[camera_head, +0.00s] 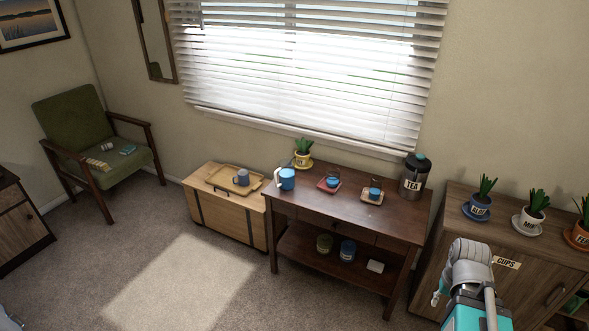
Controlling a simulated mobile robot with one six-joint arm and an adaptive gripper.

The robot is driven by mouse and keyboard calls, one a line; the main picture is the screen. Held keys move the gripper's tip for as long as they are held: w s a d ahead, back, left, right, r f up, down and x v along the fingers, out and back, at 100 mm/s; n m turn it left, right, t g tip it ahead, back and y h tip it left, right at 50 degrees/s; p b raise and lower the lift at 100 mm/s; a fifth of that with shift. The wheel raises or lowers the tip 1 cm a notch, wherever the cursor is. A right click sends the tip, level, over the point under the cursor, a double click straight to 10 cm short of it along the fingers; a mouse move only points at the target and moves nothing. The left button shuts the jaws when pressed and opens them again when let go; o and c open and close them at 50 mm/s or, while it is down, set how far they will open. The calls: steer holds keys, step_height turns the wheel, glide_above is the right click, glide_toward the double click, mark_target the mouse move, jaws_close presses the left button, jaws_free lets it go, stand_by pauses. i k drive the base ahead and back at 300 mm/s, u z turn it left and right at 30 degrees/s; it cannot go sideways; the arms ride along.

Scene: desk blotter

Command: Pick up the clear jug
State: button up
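A jug (286,180) with blue contents stands on the left end of the dark wooden console table (349,214). A pale handle or spout shows on its left side; which of these it is, I cannot tell. It appears upright, and nothing is gripping it. My arm reaches in at the lower right, in front of the wooden cabinet. My gripper (438,292) shows small at the arm's left side, well away from the jug. Its fingers are too small and partly hidden, so their opening does not show.
Two small blue-filled cups, on a red coaster (321,186) and a tan coaster (365,198), stand right of the jug. A yellow plant pot (303,161) is behind it. A dark TEA canister (407,184) stands at the table's right end. Carpet (180,281) in front is clear.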

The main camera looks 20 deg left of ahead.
mark_target(286, 171)
steer(key=z, duration=0.05)
steer(key=i, duration=1.1)
steer(key=u, duration=2.95)
steer(key=i, duration=0.3)
steer(key=u, duration=0.05)
